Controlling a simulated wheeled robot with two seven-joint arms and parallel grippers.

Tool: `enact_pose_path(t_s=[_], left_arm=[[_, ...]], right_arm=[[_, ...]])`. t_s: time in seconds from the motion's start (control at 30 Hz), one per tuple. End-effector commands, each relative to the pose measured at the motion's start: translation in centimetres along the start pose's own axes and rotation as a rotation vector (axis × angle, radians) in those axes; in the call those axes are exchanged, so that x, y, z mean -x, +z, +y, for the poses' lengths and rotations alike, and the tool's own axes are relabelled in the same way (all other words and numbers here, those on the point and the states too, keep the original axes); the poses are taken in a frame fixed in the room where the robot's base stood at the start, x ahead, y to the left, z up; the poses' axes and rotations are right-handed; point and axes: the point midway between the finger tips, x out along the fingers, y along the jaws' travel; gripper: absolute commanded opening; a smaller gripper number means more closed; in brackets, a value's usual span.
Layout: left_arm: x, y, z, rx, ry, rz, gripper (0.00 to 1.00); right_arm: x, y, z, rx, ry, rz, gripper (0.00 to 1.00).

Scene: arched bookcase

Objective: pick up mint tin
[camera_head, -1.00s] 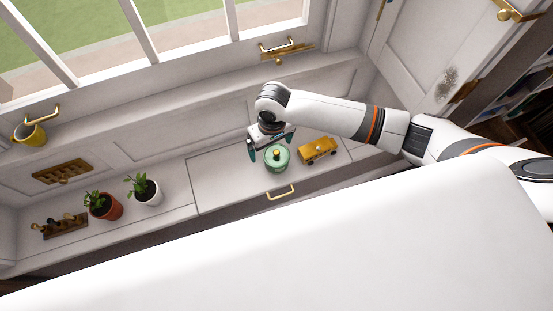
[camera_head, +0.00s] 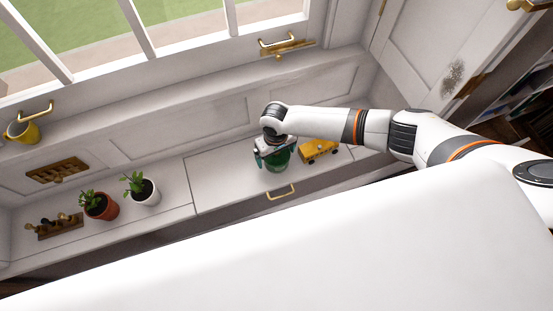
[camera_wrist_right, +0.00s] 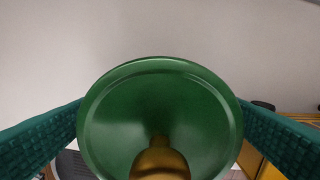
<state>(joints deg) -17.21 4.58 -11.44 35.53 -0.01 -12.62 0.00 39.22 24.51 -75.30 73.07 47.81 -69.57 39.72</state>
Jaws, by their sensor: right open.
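The mint tin (camera_head: 277,162) is a round green tin on the white bench under the window. In the head view my right gripper covers its top. In the right wrist view the tin's green lid (camera_wrist_right: 160,105) fills the middle, with a brass knob (camera_wrist_right: 160,160) at the lower edge. My right gripper (camera_head: 274,158) is over the tin and open, with one teal finger on each side of the lid. In the right wrist view the fingers look close to the rim; I cannot tell whether they touch it. My left gripper is not in view.
A yellow toy vehicle (camera_head: 319,150) stands close to the right of the tin. Two potted plants, one terracotta (camera_head: 99,206) and one white (camera_head: 143,190), stand to the left. A brass drawer handle (camera_head: 281,192) is in front. The bench between the white pot and tin is clear.

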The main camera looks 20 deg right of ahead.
Motion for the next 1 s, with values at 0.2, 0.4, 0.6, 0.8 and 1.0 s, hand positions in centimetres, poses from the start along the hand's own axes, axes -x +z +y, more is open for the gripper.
enact_pose_path(t_s=[0.2, 0.4, 0.6, 0.8, 1.0], left_arm=[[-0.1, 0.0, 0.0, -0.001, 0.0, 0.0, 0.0], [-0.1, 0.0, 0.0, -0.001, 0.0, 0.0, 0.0], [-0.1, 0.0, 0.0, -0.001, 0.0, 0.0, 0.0], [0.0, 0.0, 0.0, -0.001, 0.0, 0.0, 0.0], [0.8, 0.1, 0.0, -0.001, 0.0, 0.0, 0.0]], right_arm=[[-0.6, 0.0, 0.0, 0.0, 0.0, -0.001, 0.95], [-0.6, 0.0, 0.0, 0.0, 0.0, -0.001, 0.77], [-0.5, 0.1, 0.0, 0.0, 0.0, -0.001, 0.53], [-0.2, 0.1, 0.0, 0.0, 0.001, -0.002, 0.53], [2.8, 0.1, 0.0, 0.001, 0.001, -0.004, 0.53]])
